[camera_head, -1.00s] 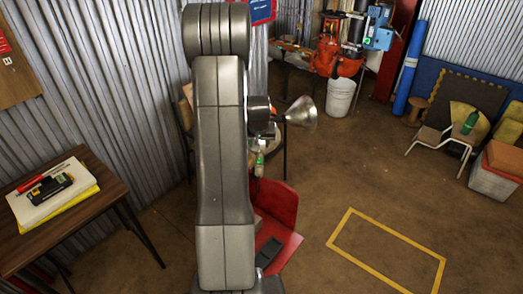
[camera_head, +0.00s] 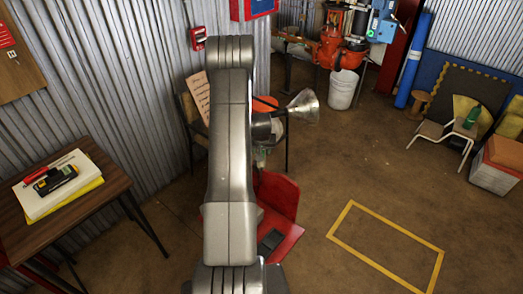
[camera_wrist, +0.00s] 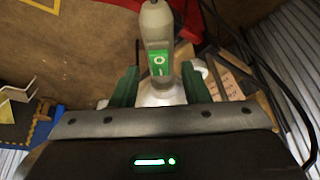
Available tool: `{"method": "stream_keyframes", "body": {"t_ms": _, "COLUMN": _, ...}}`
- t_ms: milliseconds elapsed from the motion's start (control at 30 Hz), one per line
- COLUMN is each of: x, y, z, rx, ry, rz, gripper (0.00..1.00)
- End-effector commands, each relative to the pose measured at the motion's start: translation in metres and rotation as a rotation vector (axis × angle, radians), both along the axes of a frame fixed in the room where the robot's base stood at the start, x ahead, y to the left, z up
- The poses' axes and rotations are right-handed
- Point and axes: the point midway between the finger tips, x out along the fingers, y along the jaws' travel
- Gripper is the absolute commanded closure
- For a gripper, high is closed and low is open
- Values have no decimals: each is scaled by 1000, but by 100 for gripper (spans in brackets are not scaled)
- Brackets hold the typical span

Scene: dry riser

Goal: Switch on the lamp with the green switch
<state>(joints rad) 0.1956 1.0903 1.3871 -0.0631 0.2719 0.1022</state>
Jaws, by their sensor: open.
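The lamp's grey body (camera_wrist: 155,22) is in the wrist view, with a green switch plate (camera_wrist: 159,63) bearing a white mark on its face. My gripper (camera_wrist: 158,70) is open, with one green finger on each side of the lamp's lower part. A pale rounded part shows between the fingers; I cannot tell whether either finger touches it. In the head view, a silver cone-shaped shade (camera_head: 303,107) shows right of my arm. My arm hides most of what is behind it, and the gripper cannot be made out there.
A wooden table (camera_head: 105,200) with a notebook stands at left. A red chair-like piece (camera_head: 279,195) is beside my arm. A white bucket (camera_head: 343,90) and red pipework (camera_head: 330,47) are at the back. Floor is free around the yellow rectangle (camera_head: 385,247). A dark cable (camera_wrist: 275,75) runs at right.

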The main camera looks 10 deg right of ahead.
Motion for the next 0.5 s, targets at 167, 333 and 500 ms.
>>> {"method": "stream_keyframes", "body": {"t_ms": 167, "x": 3, "y": -1, "z": -8, "rx": 0, "ry": 1, "rz": 0, "gripper": 58}}
{"method": "stream_keyframes", "body": {"t_ms": 333, "x": 3, "y": -1, "z": -9, "rx": 0, "ry": 1, "rz": 0, "gripper": 58}}
{"method": "stream_keyframes", "body": {"t_ms": 500, "x": 3, "y": -1, "z": -9, "rx": 0, "ry": 1, "rz": 0, "gripper": 70}}
